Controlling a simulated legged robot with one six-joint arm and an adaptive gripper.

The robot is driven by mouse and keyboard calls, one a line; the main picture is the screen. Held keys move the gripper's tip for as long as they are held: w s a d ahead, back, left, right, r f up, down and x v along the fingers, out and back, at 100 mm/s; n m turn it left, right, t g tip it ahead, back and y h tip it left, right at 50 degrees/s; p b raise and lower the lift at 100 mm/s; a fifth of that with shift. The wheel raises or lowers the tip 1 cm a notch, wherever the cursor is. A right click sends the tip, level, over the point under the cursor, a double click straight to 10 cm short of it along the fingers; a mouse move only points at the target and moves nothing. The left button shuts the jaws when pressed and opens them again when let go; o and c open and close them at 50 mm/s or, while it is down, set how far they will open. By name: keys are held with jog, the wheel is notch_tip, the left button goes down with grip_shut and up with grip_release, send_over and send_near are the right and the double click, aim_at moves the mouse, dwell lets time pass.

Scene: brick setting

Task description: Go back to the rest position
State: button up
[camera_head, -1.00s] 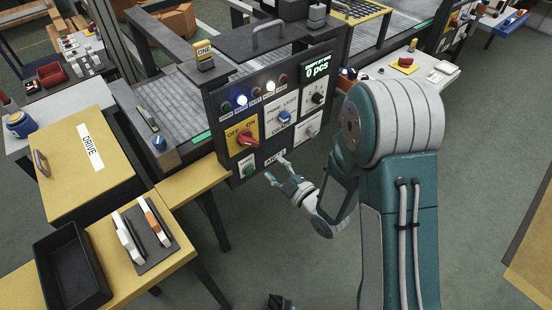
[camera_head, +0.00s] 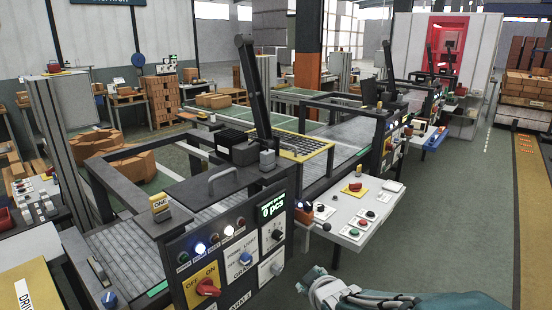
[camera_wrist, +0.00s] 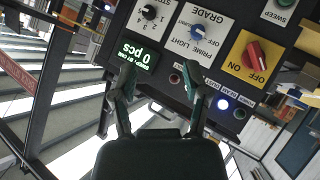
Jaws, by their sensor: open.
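My gripper (camera_wrist: 162,90) shows in the wrist view with its two fingers apart and nothing between them. It faces the dark control panel (camera_wrist: 180,45), which appears turned round in that view. The panel carries a yellow OFF/ON plate with a red knob (camera_wrist: 257,55), a blue PRIME LIGHT knob (camera_wrist: 198,32) and a green display (camera_wrist: 138,54). In the head view the panel (camera_head: 232,262) stands low left of centre. My arm (camera_head: 370,296) shows only in part at the bottom edge there, and I cannot make out the fingertips.
A white side table (camera_head: 350,222) with buttons stands right of the panel. A conveyor (camera_head: 130,240) lies behind the panel. A yellow DRIVE box (camera_head: 25,290) is cut off at the lower left. Open green floor (camera_head: 450,230) lies to the right.

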jog(key=s+d+r+m+g+h, duration=0.1)
jog(key=s+d+r+m+g, duration=0.1)
jog(key=s, duration=0.5)
jog(key=s+d+r+m+g, duration=0.2)
jog(key=s+d+m, duration=0.1)
jog(key=s, duration=0.4)
jog(key=s+d+r+m+g+h, duration=0.1)
jog(key=s+d+r+m, duration=0.2)
jog(key=s, duration=0.4)
jog(key=shift+s+m+g+h, duration=0.3)
jog(key=shift+m+g, duration=0.1)
jog(key=shift+m, duration=0.4)
jog(key=shift+w, duration=0.1)
